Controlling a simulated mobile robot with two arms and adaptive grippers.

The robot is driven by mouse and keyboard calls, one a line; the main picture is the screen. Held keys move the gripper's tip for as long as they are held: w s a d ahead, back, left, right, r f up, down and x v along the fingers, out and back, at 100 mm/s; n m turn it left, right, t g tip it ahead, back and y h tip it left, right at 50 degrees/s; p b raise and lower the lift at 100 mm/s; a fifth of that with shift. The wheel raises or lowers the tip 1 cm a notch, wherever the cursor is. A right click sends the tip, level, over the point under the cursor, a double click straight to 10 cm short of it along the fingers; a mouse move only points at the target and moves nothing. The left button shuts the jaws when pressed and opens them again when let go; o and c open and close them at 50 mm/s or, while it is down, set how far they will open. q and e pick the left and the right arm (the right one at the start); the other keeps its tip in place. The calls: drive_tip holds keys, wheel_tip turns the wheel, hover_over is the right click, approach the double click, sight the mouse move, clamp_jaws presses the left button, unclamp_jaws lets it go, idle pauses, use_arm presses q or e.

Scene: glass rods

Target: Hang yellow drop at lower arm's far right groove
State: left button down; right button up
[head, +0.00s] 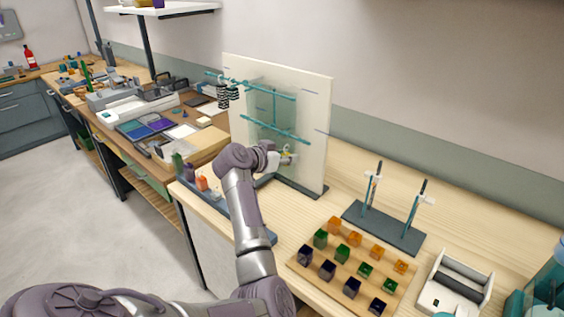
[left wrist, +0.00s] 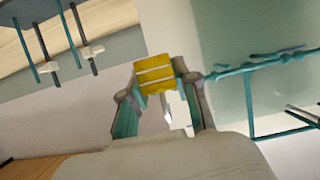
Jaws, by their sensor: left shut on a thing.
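The yellow drop (left wrist: 155,73), a block with pale stripes, is held between the fingers of my left gripper (left wrist: 160,105) in the left wrist view. In the head view my left gripper (head: 287,158) is in front of the white panel, just below the right part of the lower teal arm (head: 272,129). Only a small bit of yellow shows there. A teal rod with knobs (left wrist: 262,62) passes close to the right of the drop in the left wrist view; I cannot tell whether they touch. My right gripper is not in view.
Striped black-and-white drops (head: 223,97) hang at the left of the upper teal arm (head: 262,88). The white panel (head: 314,110) stands behind. A tray of coloured blocks (head: 318,268) and a dark base with two upright rods (head: 383,228) stand to the right.

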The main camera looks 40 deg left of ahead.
use_arm(q)
drive_tip(key=w+b, duration=0.2)
drive_tip(key=w, duration=0.5)
drive_tip(key=shift+d, duration=0.3)
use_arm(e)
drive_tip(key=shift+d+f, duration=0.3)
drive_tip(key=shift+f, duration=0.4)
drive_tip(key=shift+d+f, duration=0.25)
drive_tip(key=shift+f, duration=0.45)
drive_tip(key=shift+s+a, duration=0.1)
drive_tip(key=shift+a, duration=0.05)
use_arm(q)
drive_tip(key=shift+f+b, duration=0.2)
drive_tip(key=shift+b, duration=0.2)
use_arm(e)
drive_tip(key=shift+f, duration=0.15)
use_arm(q)
drive_tip(key=shift+f, duration=0.25)
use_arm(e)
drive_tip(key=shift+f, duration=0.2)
